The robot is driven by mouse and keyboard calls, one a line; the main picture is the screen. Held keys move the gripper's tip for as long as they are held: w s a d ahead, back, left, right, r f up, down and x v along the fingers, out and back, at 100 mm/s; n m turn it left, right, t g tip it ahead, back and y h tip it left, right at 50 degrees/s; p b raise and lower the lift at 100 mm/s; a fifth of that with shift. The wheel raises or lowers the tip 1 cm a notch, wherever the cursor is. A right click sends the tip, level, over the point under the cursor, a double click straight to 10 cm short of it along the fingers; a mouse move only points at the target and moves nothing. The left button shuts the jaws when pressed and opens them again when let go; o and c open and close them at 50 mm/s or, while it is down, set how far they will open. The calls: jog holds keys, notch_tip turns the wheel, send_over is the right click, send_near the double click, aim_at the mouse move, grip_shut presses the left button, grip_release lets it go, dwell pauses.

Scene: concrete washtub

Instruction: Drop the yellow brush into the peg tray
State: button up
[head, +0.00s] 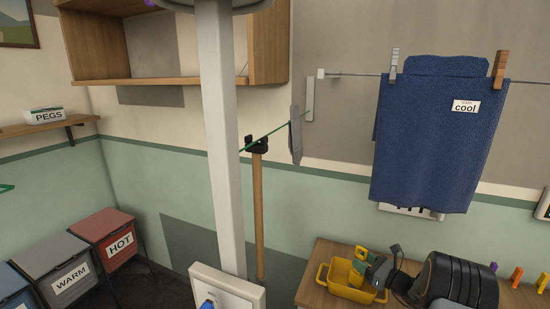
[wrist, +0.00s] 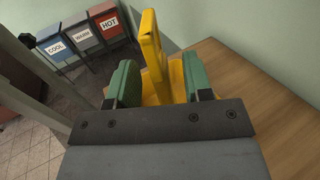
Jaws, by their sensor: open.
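The yellow brush (wrist: 152,45) stands upright between my gripper's two green fingers in the wrist view, with gaps beside it. Its lower end is hidden by my gripper. My gripper (wrist: 161,82) is open around it. In the head view my gripper (head: 366,262) is over a yellow tub (head: 345,290) on the wooden counter, and a bit of the yellow brush (head: 361,253) shows beside its fingers. The peg tray (head: 44,115), a white box labelled PEGS, sits on a wall shelf at the far left.
The wooden shelf (head: 30,129) holds the peg tray. WARM (head: 70,279) and HOT (head: 118,240) bins stand on the floor below. A white post (head: 222,150) crosses the middle of the view. A blue towel (head: 430,140) hangs on a line above the counter (head: 325,258).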

jog(key=b+v, duration=0.1)
jog(key=v, duration=1)
jog(key=shift+b, duration=0.4)
jog(key=s+a+f+n+g+h, duration=0.3)
jog(key=s+a+n+g+h, duration=0.1)
jog(key=s+a+n+g, duration=0.8)
jog(key=s+a+r+n+t+h, duration=0.2)
jog(key=s+a+r+n+h, duration=0.5)
jog(key=r+n, duration=0.5)
jog(key=s+a+n, duration=0.1)
jog(key=s+n, duration=0.1)
jog(key=n, duration=0.2)
jog(key=shift+s+a+r+h, duration=0.15)
jog(key=shift+s+r+h, duration=0.05)
jog(key=shift+r+h, duration=0.2)
